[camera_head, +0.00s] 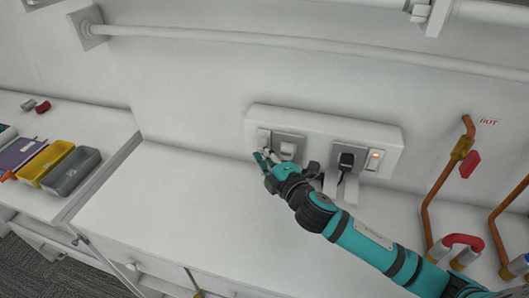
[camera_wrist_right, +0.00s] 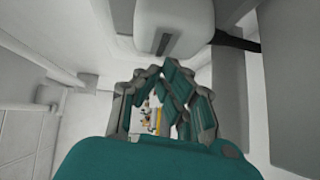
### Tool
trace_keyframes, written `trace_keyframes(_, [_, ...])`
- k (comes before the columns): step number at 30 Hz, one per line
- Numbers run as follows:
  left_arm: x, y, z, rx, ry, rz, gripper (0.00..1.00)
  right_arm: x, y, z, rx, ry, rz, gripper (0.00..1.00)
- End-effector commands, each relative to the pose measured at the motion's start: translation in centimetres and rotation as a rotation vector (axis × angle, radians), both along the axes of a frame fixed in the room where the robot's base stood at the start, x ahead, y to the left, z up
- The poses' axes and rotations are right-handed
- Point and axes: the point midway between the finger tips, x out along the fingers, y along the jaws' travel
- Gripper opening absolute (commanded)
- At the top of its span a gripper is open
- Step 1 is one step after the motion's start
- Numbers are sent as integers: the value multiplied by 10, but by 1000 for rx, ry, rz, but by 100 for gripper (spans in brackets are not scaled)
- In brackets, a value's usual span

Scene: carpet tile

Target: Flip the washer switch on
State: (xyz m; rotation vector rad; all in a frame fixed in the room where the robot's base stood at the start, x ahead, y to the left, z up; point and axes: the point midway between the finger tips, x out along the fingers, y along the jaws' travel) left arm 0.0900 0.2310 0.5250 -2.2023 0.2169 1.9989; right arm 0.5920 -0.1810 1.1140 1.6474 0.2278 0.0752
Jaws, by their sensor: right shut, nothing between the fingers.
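A white switch panel (camera_head: 325,124) is fixed to the back wall above the counter. A light rocker switch (camera_head: 263,138) is at its left end, beside a grey socket plate holding a white plug (camera_head: 288,149). On its right half are a black plug (camera_head: 346,160) and another switch (camera_head: 374,158) with an orange light. I cannot tell which switch is the washer's. My right gripper (camera_head: 264,157) is shut and empty, its tips just below the left switch; contact is unclear. In the right wrist view, its teal fingers (camera_wrist_right: 164,72) point toward a white block (camera_wrist_right: 174,22).
Copper pipes (camera_head: 432,205), a red handle (camera_head: 470,164) and a red-and-grey pipe fitting (camera_head: 462,240) stand at the right. Yellow (camera_head: 50,163) and grey (camera_head: 73,172) bins sit at the left. The middle counter (camera_head: 170,205) is clear. A pipe (camera_head: 300,42) runs above the panel.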

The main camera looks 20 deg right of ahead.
Motion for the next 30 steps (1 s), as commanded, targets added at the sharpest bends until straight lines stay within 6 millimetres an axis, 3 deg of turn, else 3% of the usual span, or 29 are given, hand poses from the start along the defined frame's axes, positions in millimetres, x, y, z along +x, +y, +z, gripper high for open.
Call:
trace_keyframes(3, [-10, -4, -1, -5, 16, 1, 0, -1, 1, 0, 1, 0, 1, 0])
trace_keyframes(8, [-8, 4, -1, 6, 13, 1, 0, 0, 0, 9, 2, -3, 1, 0])
trace_keyframes(21, [-4, 2, -1, 3, 8, 0, 0, 2, -5, 85, 4, -3, 0, 0])
trace_keyframes(30, [-4, 2, -1, 2, 7, 0, 0, 2, -7, 98, 5, 3, 0, 0])
